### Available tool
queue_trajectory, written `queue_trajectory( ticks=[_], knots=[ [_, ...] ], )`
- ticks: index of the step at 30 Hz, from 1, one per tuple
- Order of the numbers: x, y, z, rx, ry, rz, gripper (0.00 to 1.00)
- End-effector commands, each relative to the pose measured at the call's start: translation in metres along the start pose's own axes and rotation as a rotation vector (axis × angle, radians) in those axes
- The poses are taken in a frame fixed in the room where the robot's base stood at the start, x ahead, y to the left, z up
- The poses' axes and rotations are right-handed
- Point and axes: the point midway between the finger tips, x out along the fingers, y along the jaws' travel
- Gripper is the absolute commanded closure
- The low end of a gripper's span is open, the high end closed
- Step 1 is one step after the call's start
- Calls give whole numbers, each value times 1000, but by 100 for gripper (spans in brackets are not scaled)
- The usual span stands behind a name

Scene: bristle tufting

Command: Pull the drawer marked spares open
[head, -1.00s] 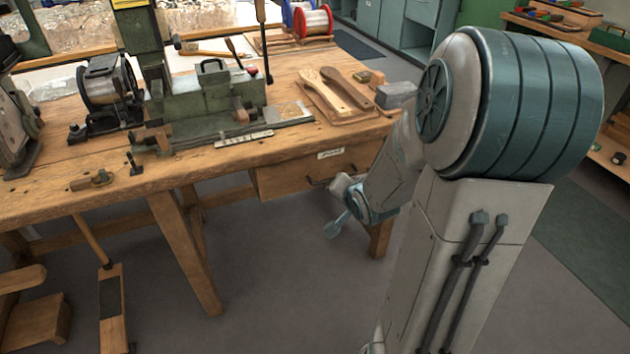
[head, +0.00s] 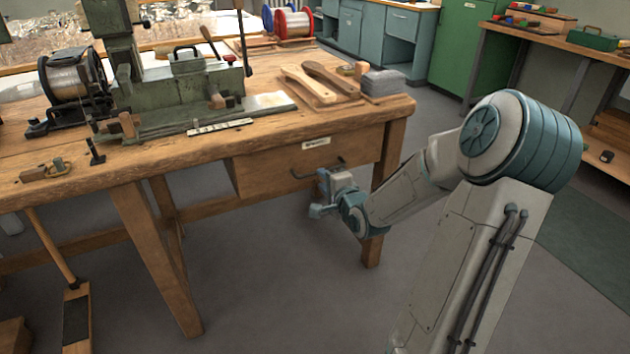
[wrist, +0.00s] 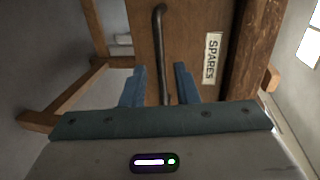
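The wooden drawer (head: 262,172) hangs under the right part of the workbench and looks shut. Its white label (head: 316,142) reads SPARES in the wrist view (wrist: 212,58). A dark bar handle (head: 303,174) crosses the drawer front, and it shows upright in the wrist view (wrist: 161,45). My gripper (wrist: 160,82) is open, with one blue finger on each side of the handle's line and a gap to both. I cannot tell how deep the handle sits between the fingers. In the head view my gripper (head: 326,188) is at the drawer front, its fingertips partly hidden.
The workbench (head: 210,150) carries a green machine, a wire spool (head: 75,80) and wooden brush blanks (head: 308,84). A bench leg (head: 388,190) stands right of the drawer. The grey floor in front of the drawer is clear. A broom-like tool leans at the lower left.

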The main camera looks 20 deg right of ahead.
Motion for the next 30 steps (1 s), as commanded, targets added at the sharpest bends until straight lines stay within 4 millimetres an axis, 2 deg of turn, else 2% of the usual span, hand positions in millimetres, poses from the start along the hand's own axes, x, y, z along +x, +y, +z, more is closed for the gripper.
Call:
queue_trajectory(
  ticks=[3,9,14,22,25,30],
  knots=[
    [26,4,1,-1,-2,-2,72],
    [52,2,1,-2,-1,-1,72],
    [60,0,0,-1,0,1,72],
    [61,0,0,-1,0,1,72],
    [61,0,0,-1,0,1,100],
    [60,0,0,-1,1,1,100]
  ],
)
